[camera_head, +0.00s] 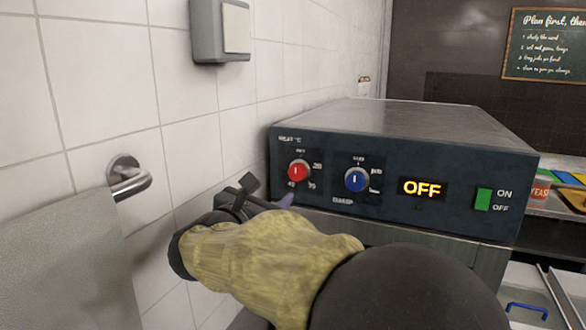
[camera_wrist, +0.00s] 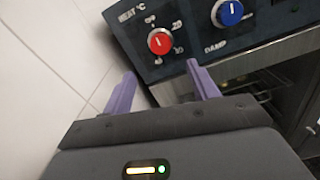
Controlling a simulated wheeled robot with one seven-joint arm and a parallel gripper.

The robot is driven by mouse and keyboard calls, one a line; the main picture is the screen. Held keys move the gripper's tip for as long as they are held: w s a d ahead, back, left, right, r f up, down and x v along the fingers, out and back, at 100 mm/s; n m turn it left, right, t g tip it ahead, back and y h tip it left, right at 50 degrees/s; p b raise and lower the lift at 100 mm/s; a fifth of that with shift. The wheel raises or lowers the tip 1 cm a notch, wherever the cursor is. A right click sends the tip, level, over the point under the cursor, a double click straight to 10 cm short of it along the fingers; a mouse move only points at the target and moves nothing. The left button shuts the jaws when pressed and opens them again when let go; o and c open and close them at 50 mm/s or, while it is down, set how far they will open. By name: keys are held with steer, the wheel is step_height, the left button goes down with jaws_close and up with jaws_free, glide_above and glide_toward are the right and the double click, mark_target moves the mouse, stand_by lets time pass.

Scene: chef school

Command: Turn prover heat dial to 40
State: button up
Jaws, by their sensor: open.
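The prover's dark control panel (camera_head: 400,220) faces me. Its red heat dial (camera_head: 298,171) is at the left under "HEAT °C", with its white line pointing up toward the top mark. The 40 mark (camera_head: 291,184) is at the dial's lower left. My gripper (camera_head: 268,190) is just below and left of the dial, partly hidden by my arm. In the wrist view the red dial (camera_wrist: 160,41) lies beyond and roughly between the two purple fingertips (camera_wrist: 161,70). The fingers are apart and empty, and do not appear to touch the dial.
A blue damp dial (camera_head: 356,180) is right of the heat dial. The display (camera_head: 422,188) reads OFF, and a green switch (camera_head: 483,199) is farther right. A tiled wall (camera_head: 100,80) and a metal rail end (camera_head: 128,178) are close on the left.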

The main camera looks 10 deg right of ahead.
mark_target(295, 173)
stand_by(0.3)
steer(key=p+x, duration=0.4)
steer(key=x, duration=0.8)
steer(key=shift+w, duration=0.1)
steer(key=c, duration=1)
